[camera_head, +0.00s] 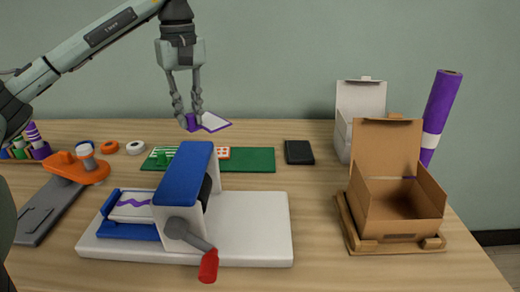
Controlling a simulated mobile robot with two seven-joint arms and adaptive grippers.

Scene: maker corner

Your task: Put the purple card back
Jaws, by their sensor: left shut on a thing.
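A card with a white face and purple edges (215,122) is above the back of the table. A purple part at its left end sits between the fingertips of my left gripper (189,114). The gripper points down and is shut on this purple end. The card is tilted and sticks out to the right, seemingly clear of the green mat (256,160) below. My right gripper is out of view.
A white-and-blue press (262,228) with a red-handled crank stands in front. An open cardboard box (378,222), a white box (343,128) and a purple roll (442,103) are at right. A black item (299,152) lies behind. An orange-and-grey tool (48,208) is at left.

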